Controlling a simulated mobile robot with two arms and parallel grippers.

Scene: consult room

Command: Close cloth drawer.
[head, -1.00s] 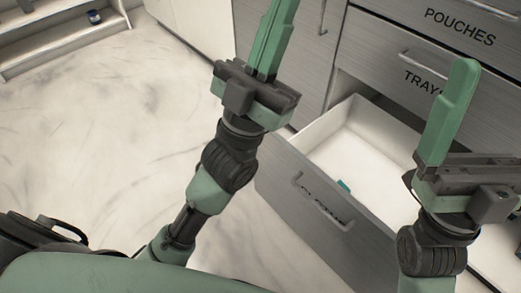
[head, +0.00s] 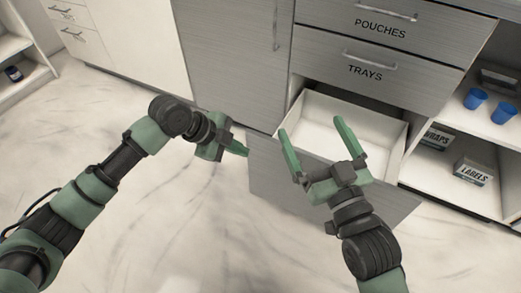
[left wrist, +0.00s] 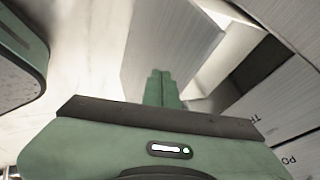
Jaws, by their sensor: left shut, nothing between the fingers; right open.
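The cloth drawer (head: 268,170) is the grey bottom drawer under the TRAYS drawer, and it is pulled well out. Its white inside looks bare where I can see it; my right gripper hides part of it and the middle of its front. No label shows on that front now. My left gripper (head: 244,150) is shut and empty, its tips close to the left end of the drawer front; I cannot tell if they touch. In the left wrist view the shut fingers (left wrist: 161,88) point toward the drawer front (left wrist: 168,45). My right gripper (head: 313,130) is open and empty over the drawer front.
The TRAYS drawer (head: 345,85) and POUCHES drawer (head: 385,40) above are shut. A tall grey cabinet door (head: 230,60) stands to the left. Open shelves at the right hold blue cups (head: 475,98) and a LABELS box (head: 472,171). The marble floor (head: 190,235) in front is clear.

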